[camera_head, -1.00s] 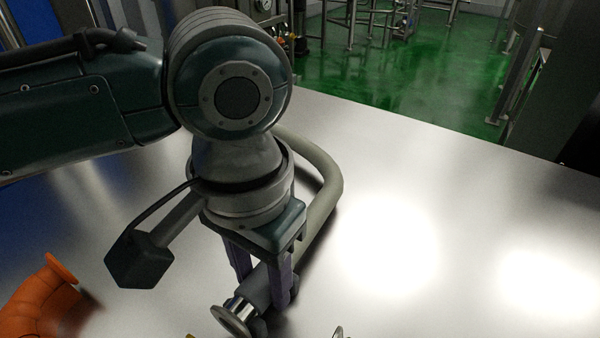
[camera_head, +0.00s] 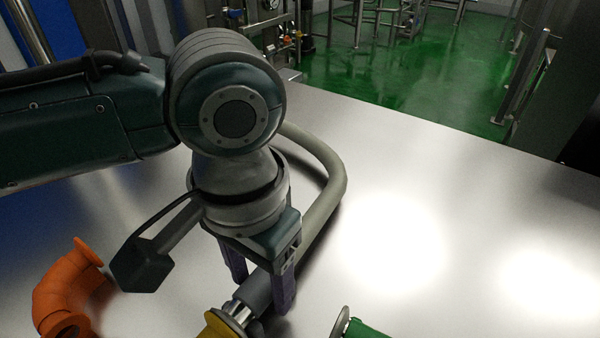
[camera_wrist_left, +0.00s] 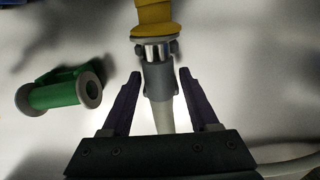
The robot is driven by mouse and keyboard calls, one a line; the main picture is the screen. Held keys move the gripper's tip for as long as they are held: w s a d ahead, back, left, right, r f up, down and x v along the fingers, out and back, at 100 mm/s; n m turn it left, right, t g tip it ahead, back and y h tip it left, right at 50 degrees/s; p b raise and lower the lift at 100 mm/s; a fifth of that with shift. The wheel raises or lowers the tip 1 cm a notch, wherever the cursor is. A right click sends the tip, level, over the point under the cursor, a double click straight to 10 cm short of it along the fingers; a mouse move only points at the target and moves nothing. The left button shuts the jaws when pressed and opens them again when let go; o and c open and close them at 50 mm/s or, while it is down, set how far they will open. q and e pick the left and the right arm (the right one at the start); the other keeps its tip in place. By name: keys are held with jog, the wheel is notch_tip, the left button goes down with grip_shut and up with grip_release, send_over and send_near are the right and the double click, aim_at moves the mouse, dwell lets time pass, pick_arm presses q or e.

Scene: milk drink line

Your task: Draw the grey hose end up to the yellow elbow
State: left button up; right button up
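The grey hose (camera_head: 325,205) curves over the steel table behind my left arm, and its grey cuff and silver end (camera_head: 238,308) point to the near left. The yellow elbow (camera_head: 218,325) is at the bottom edge of the head view, partly cut off. In the left wrist view, the yellow elbow (camera_wrist_left: 155,14) lies against the grey flange at the hose end (camera_wrist_left: 157,72), with no clear gap. My left gripper (camera_head: 262,292) straddles the hose cuff. In the left wrist view, its fingers (camera_wrist_left: 160,82) stand apart with light gaps on both sides. My right gripper is not seen.
An orange elbow (camera_head: 65,290) lies at the left of the table. A green fitting with a metal flange (camera_head: 365,329) is at the bottom edge; it also shows in the left wrist view (camera_wrist_left: 58,90). The table's right side is clear.

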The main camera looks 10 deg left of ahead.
aim_at(259, 279)
pick_arm(q)
jog(key=shift+o, duration=1.3)
jog(key=shift+r, duration=0.1)
notch_tip(259, 279, up, 10)
jog(key=p, duration=0.4)
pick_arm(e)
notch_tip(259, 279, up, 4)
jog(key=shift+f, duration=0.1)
